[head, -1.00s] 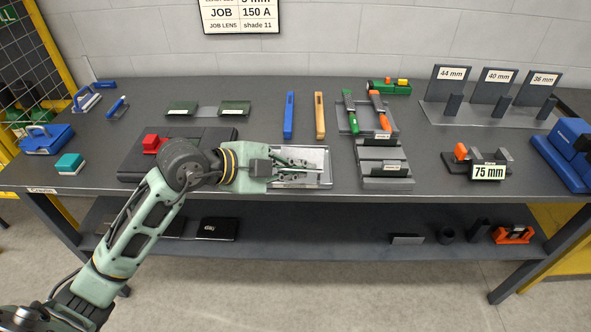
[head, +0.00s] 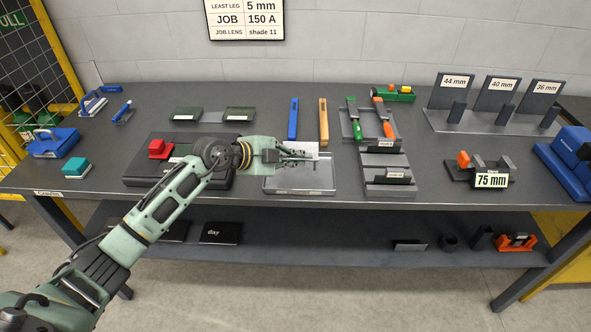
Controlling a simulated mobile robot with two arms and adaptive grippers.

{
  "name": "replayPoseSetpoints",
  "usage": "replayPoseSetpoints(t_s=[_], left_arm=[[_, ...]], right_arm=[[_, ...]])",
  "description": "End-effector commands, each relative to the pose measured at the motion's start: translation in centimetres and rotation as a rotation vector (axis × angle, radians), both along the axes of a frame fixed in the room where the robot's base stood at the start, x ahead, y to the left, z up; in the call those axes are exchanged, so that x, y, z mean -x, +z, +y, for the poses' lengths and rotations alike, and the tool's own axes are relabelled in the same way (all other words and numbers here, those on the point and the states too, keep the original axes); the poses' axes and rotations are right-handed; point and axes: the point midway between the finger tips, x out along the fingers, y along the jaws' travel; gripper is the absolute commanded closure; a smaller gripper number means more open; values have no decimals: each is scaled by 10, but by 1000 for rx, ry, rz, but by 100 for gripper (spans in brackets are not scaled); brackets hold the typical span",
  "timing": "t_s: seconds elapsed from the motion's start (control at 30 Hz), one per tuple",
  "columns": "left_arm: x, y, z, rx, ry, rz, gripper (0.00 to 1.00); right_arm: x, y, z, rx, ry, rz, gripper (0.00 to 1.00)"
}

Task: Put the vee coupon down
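My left gripper (head: 312,157) points right above the back part of a shallow metal tray (head: 300,190) near the middle of the bench. Its thin fingers lie close together, and I cannot tell whether they are open or shut. A pale, speckled patch (head: 304,147) shows just behind the fingers. I cannot tell whether it is the vee coupon or part of the tray. No vee coupon can be made out for certain. The front of the tray looks bare. My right gripper is not in view.
A dark case with a red block (head: 160,149) stands left of the tray. A stepped grey rack (head: 388,190) stands to its right. Blue (head: 293,118) and tan (head: 323,121) bars lie behind. A 75 mm block (head: 491,180) stands farther right. Bare bench lies between rack and block.

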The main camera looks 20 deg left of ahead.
Motion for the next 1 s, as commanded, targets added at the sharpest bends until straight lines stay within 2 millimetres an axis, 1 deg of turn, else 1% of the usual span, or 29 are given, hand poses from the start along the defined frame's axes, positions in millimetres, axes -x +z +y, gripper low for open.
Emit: replayPoseSetpoints(t_s=[0.07, 0.23, 0.33, 0.73, 0.77, 0.8, 0.97, 1.0], left_arm=[[-2, -2, 0, 3, -1, -3, 100], [-1, -28, 0, 3, 0, 0, 100], [-2, -37, 0, 2, 0, -3, 100], [-2, -41, 0, 3, 0, -4, 100], [-1, -43, 0, 1, -1, 0, 94], [-1, -43, 0, 1, -1, 0, 90], [-1, -43, 0, 1, -2, 0, 77], [-1, -43, 0, 1, -2, 0, 77]], right_arm=[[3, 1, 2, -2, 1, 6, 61], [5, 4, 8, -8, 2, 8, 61], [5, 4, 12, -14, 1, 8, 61], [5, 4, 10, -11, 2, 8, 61], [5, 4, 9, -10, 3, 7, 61], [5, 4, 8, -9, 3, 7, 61], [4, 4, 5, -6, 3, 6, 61], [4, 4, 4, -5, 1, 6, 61]])
